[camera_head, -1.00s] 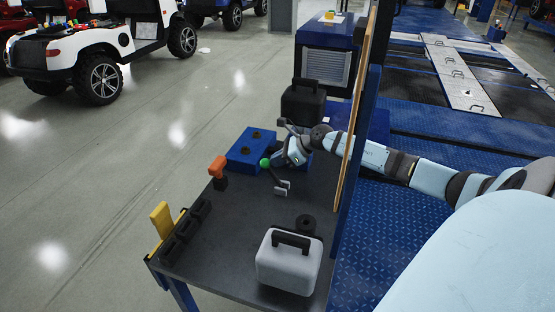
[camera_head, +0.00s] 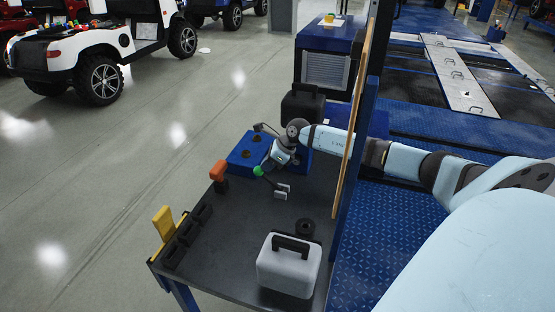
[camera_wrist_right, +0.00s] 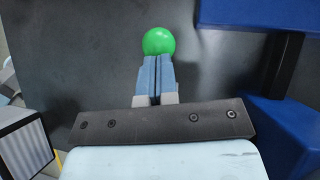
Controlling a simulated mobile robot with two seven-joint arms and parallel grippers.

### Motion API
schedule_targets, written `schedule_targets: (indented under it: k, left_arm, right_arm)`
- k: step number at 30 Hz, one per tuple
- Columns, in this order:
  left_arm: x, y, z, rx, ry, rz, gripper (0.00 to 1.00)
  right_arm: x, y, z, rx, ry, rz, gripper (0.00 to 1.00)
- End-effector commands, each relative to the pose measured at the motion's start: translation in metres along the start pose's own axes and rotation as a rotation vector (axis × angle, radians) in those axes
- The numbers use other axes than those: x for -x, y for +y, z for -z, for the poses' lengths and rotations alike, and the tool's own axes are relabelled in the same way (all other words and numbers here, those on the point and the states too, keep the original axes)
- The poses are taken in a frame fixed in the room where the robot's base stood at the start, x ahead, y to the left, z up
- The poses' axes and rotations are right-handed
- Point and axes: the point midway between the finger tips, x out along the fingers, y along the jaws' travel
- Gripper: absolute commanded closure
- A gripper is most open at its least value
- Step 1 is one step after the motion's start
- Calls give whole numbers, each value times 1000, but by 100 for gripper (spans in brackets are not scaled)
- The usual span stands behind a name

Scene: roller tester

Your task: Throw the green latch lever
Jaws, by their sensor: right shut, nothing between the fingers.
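The latch lever ends in a green ball knob (camera_head: 258,171) on the dark workbench. Its dark stem runs down toward a small grey bracket (camera_head: 282,191). My right gripper (camera_head: 265,167) is at the knob, its arm reaching in from the right past the post. In the right wrist view the fingers of my right gripper (camera_wrist_right: 157,60) are closed together, and the green knob (camera_wrist_right: 159,42) shows just beyond their tips. Whether the fingers touch the knob I cannot tell. The lever's stem is hidden in the wrist view. My left gripper is not in view.
A blue block (camera_head: 245,150) with round holes lies close behind the gripper. An orange-headed item (camera_head: 218,171), a yellow piece (camera_head: 163,222), a black ring (camera_head: 305,227) and a grey case (camera_head: 289,266) stand on the bench (camera_head: 235,235). A wooden-edged blue post (camera_head: 353,130) stands beside my arm.

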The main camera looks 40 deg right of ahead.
Motion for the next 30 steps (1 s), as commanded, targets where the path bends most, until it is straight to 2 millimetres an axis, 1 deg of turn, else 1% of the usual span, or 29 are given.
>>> schedule_targets:
  k: [3,10,20,28,30]
  left_arm:
    - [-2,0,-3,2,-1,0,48]
    - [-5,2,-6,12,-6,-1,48]
    - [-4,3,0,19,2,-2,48]
    - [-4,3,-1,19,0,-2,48]
    - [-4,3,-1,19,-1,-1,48]
  right_arm:
    - [-8,-2,-3,-9,58,-6,100]
    - [-17,-3,-5,-9,53,-7,100]
    - [-19,-4,-7,-9,52,-7,100]
    - [-18,-4,-6,-9,52,-7,100]
    - [-16,-4,-7,-9,52,-7,100]
